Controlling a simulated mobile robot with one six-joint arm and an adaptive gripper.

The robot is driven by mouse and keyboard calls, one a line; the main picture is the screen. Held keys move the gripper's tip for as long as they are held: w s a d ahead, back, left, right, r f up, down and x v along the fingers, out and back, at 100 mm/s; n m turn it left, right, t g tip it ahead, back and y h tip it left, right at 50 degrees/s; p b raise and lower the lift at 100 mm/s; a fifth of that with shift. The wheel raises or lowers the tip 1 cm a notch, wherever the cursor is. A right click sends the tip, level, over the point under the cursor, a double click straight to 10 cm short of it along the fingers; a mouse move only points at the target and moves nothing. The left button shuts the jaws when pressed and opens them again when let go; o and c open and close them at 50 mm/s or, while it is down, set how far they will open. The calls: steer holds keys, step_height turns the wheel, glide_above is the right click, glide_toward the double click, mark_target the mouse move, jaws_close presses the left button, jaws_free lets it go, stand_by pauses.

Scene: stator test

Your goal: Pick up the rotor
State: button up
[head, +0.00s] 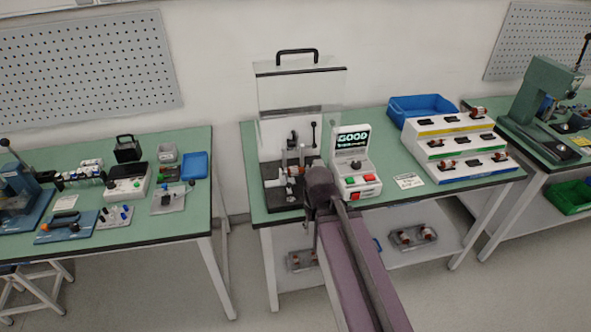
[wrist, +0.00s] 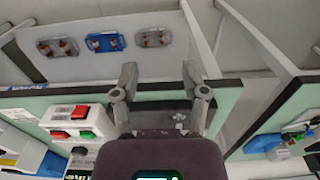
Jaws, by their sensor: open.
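Small copper-and-white parts that look like rotors show in several places, and I cannot tell which is the task's rotor. One such part (head: 293,171) sits in the test fixture (head: 284,197) on the middle bench. Others lie on the stepped rack (head: 455,150) and in trays on the lower shelf, where the wrist view shows a part in the blue tray (wrist: 105,43). My gripper (wrist: 160,78) is open, with nothing seen between its fingertips. In the head view my dark wrist is right beside the fixture and hides the fingers.
A control box with a GOOD screen (head: 353,160) stands right of my wrist, close by. A clear guard (head: 300,88) rises behind the fixture. A blue bin (head: 423,107) is at the back. Side benches with equipment stand left and right, with floor gaps between.

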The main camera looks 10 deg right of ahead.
steer(key=shift+a, duration=0.2)
steer(key=o, duration=0.5)
steer(key=shift+a+r, duration=0.1)
steer(key=shift+a, duration=0.05)
steer(key=n+t+p, duration=0.3)
steer(key=n+p, duration=0.7)
steer(key=n, duration=0.8)
glide_toward(295, 169)
step_height(295, 169, up, 3)
steer(key=shift+s, duration=0.2)
steer(key=b+x, duration=0.8)
steer(key=shift+s+f, duration=0.1)
steer(key=shift+f, duration=0.35)
